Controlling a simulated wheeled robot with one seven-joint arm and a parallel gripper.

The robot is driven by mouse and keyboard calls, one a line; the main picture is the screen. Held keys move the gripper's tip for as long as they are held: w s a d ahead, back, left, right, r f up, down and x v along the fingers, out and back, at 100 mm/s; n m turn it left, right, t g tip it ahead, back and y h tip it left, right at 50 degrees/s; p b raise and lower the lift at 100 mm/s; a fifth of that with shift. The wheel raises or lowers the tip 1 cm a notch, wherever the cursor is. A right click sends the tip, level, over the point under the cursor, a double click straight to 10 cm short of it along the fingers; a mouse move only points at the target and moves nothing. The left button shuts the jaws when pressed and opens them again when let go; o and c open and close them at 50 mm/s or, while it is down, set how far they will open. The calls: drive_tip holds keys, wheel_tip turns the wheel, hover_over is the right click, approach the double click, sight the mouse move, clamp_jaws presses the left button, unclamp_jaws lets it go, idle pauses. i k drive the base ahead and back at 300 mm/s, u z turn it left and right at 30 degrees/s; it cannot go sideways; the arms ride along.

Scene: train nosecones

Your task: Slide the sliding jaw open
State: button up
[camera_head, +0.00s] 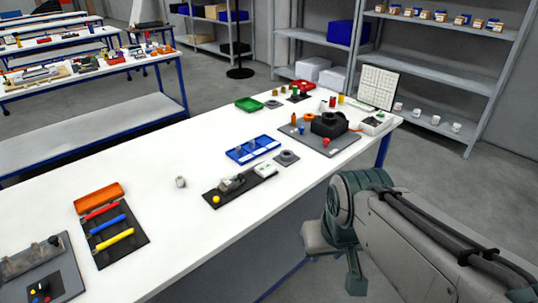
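A small vise-like device (232,183) with grey metal blocks sits on a black base plate (215,199) near the front edge of the white table. A yellow knob (216,199) is at its left end and a white block (265,170) at its right end. The sliding jaw is too small to single out, and I cannot tell how far open it stands. Another grey fixture (30,262) with a bar and a dark knob is at the lower left. My arm fills the lower right, beside the table; my gripper cannot be made out.
The white table (160,235) holds a blue tray (254,149), a tool mat with red, blue and yellow handles (108,225), a small grey cylinder (181,182) and a black device on a grey plate (328,124). Bare tabletop lies around the cylinder. Shelves (430,70) stand behind.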

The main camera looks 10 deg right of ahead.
sight(236, 184)
drive_tip(key=i, duration=1)
drive_tip(key=u, duration=0.6)
